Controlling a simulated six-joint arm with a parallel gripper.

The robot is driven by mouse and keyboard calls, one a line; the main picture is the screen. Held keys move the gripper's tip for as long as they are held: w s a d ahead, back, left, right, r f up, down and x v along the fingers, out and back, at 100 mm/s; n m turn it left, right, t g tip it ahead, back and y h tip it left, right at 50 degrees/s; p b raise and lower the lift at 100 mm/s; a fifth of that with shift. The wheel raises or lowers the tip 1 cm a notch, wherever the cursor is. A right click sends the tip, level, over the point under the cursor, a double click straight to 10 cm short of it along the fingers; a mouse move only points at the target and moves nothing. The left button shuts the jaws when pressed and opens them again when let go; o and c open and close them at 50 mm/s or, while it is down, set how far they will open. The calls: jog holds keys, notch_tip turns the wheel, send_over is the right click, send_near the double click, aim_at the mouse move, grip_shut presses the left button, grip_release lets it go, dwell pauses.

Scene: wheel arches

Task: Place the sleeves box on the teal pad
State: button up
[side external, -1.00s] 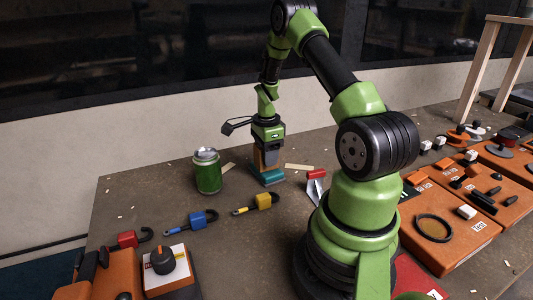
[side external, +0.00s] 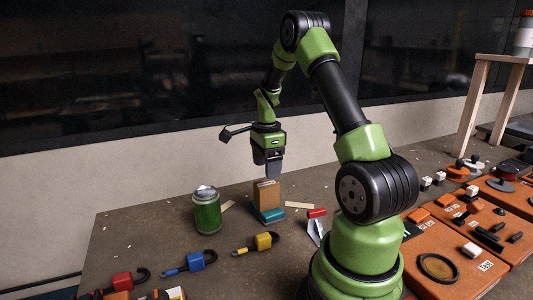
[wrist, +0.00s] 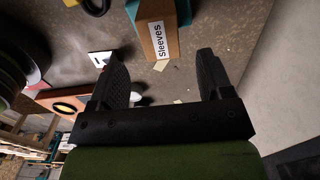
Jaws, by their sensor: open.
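The sleeves box (side external: 266,196) is a tan-brown upright block standing on the teal pad (side external: 267,215). In the wrist view the box (wrist: 145,35) shows its white "Sleeves" label, and bits of the teal pad (wrist: 184,12) show beside it. My gripper (side external: 273,172) is above the box, apart from it, pointing down. In the wrist view my gripper (wrist: 162,66) has its two dark fingers spread wide with nothing between the tips. The box lies beyond them. The pad is partly hidden under the box.
A green can (side external: 206,212) stands left of the pad. A red-handled tool (side external: 316,222) lies to the right. Orange panels (side external: 450,240) fill the right side. The table just around the pad is fairly clear.

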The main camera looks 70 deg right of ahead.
aim_at(266, 184)
notch_tip(266, 184, up, 4)
jog(key=shift+f, duration=0.2)
jog(key=a+r+n+t, duration=0.3)
jog(key=a+r+n, duration=0.75)
jog(key=a, duration=0.35)
jog(key=s+a+r+n+t+y, duration=0.2)
jog(key=s+a+r+n+t, duration=0.2)
jog(key=s+a+n, duration=0.5)
jog(key=a+n, duration=0.3)
jog(key=a, duration=0.1)
jog(key=shift+s, duration=0.2)
